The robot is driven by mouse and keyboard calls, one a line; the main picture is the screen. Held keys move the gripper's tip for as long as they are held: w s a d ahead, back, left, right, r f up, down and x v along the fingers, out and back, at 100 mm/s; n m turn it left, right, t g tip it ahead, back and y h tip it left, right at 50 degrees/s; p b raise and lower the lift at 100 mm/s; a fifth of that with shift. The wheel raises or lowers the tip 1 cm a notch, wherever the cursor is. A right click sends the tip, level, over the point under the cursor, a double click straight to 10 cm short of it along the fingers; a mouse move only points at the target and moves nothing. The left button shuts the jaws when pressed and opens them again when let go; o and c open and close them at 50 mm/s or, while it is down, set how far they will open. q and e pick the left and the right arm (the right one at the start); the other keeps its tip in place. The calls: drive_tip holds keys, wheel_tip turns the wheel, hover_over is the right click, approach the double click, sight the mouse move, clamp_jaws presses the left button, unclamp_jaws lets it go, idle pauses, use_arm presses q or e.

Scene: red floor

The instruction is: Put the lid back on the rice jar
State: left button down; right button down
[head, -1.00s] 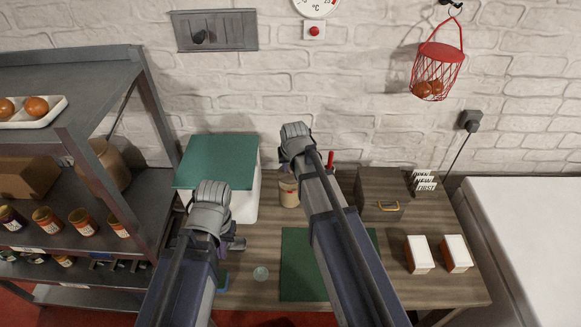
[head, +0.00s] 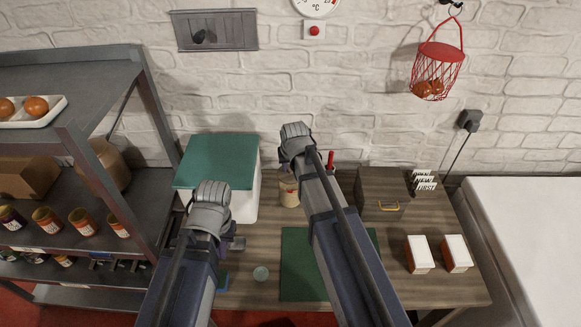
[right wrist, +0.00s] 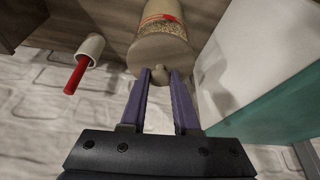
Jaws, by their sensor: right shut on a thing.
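The rice jar (right wrist: 160,28), clear with a red label and grains inside, shows in the right wrist view; in the head view the jar (head: 289,191) is partly hidden by my right arm. A beige lid (right wrist: 160,52) with a small knob lies across the jar's mouth. I cannot tell whether it is fully seated. My right gripper (right wrist: 160,76) is shut on the lid's knob, its purple fingers either side. My left gripper (head: 236,243) is over the left of the table, apart from the jar; its fingers are too hidden to read.
A white box with a green top (head: 218,162) stands close beside the jar. A white cup with a red stick (right wrist: 91,47) is on its other side.

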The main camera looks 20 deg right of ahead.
drive_tip(key=shift+f, duration=0.15)
idle(0.4)
drive_tip(key=shift+c, duration=0.4)
unclamp_jaws()
idle(0.5)
drive_tip(key=shift+r+p, duration=3.5)
drive_tip(key=shift+r, duration=0.05)
clamp_jaws()
